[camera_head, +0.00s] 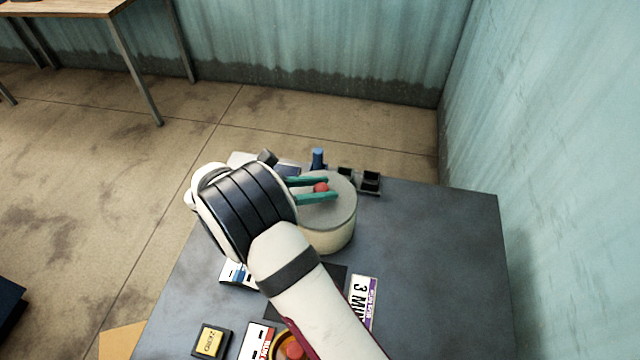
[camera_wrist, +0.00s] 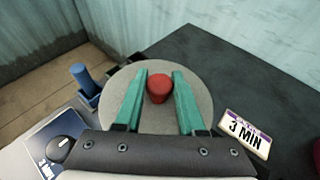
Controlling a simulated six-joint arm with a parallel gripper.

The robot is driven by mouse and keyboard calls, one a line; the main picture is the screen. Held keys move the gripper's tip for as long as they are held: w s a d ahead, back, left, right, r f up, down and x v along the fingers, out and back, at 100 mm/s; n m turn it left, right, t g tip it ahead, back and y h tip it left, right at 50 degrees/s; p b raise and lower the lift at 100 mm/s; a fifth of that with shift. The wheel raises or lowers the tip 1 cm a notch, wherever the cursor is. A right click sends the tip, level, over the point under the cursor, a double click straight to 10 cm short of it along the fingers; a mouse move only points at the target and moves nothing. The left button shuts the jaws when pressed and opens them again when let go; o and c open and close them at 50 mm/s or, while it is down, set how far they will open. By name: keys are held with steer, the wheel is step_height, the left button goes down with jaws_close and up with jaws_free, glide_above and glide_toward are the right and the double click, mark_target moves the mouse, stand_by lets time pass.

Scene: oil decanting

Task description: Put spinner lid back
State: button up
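The spinner lid is a round grey disc (camera_head: 340,205) with a red knob (camera_head: 320,187) in its middle. It lies level on top of a cream, round spinner body (camera_head: 330,240), and I see no clear gap between them. The lid (camera_wrist: 198,82) also fills the middle of the wrist view, hiding the body below it. My gripper (camera_head: 319,189) has two green fingers, one on each side of the red knob. In the wrist view, the fingers (camera_wrist: 160,80) appear to touch the knob on both sides.
A blue cylinder (camera_head: 317,158) and small black holders (camera_head: 370,182) stand behind the spinner. A "3 MIN" timer label (camera_head: 363,300) lies in front to the right. A yellow-labelled box (camera_head: 211,341) is at the front left. The table's right side (camera_head: 440,260) is clear.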

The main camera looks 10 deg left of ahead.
steer(key=o, duration=0.4)
steer(key=shift+r, duration=0.1)
steer(key=r+v, duration=0.1)
steer(key=v, duration=1.1)
steer(key=s+d+r+m+g+y, duration=0.1)
steer(key=s+d+r+m+g, duration=0.15)
steer(key=d+m, duration=0.35)
steer(key=s+d+r+m+g+y, duration=0.2)
steer(key=d+m+g, duration=0.2)
steer(key=d, duration=0.5)
steer(key=s+d+r+m+g+y, duration=0.1)
steer(key=s+d+r+m+g, duration=0.15)
steer(key=d+m, duration=0.35)
steer(key=s+d+f+m+y, duration=0.1)
steer(key=s+d+m+y, duration=0.1)
steer(key=s+m+y, duration=0.2)
steer(key=s+d+f+m+y, duration=0.2)
steer(key=s+m+y, duration=0.2)
steer(key=s+m, duration=0.6)
steer(key=shift+m+t, duration=0.3)
steer(key=shift+m, duration=0.3)
steer(key=shift+f, duration=0.15)
